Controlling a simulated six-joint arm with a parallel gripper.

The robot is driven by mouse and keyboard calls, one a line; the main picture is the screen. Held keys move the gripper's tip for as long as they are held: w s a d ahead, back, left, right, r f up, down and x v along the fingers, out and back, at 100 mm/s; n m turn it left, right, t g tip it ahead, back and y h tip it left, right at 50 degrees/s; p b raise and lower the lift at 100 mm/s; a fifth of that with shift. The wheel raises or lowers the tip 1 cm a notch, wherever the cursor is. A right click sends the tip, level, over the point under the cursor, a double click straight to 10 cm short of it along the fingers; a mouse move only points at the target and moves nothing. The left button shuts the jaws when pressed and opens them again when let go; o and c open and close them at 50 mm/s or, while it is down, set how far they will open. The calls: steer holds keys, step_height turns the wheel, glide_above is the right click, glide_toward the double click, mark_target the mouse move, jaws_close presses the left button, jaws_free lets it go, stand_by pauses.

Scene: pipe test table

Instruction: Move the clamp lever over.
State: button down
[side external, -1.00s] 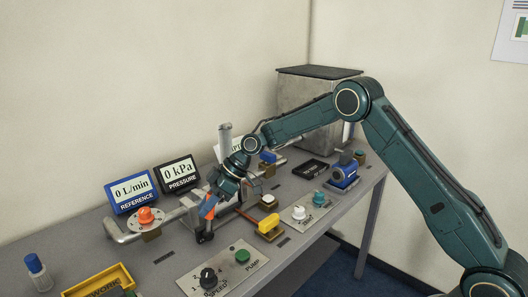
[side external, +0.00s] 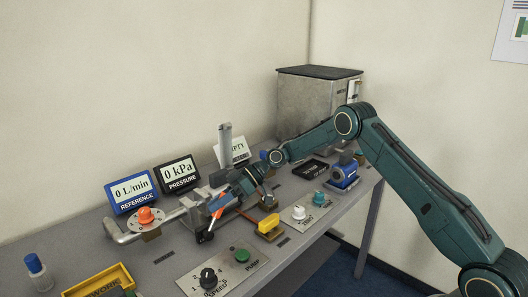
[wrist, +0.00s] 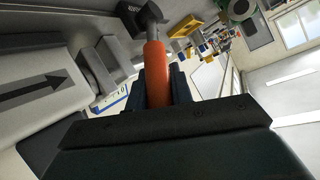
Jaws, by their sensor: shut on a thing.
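The clamp lever has an orange grip (side external: 215,205) and rises from a dark pivot block (side external: 204,237) at the front of the pipe fixture, leaning up to the right. My gripper (side external: 223,201) is at the lever's upper end, coming in from the right. In the wrist view my gripper's dark fingers (wrist: 160,98) are shut around the orange grip (wrist: 155,75). The grip's far end is hidden between the fingers. The lever's grey shank and dark pivot block (wrist: 140,14) show at the top of the wrist view.
A yellow-handled valve (side external: 268,224) stands just right of the lever. The panel with a black knob and green button (side external: 242,256) is in front. An orange knob on a flange (side external: 146,214) is at left, and a vertical grey post (side external: 226,148) rises behind my gripper.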

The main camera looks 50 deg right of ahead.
steer(key=shift+f, duration=0.15)
steer(key=c, duration=1.2)
jaws_free()
steer(key=shift+c, duration=0.2)
steer(key=shift+d, duration=0.1)
steer(key=v, duration=1.3)
steer(key=shift+s+d+r, duration=0.2)
steer(key=shift+d+r, duration=0.05)
steer(key=shift+d, duration=0.05)
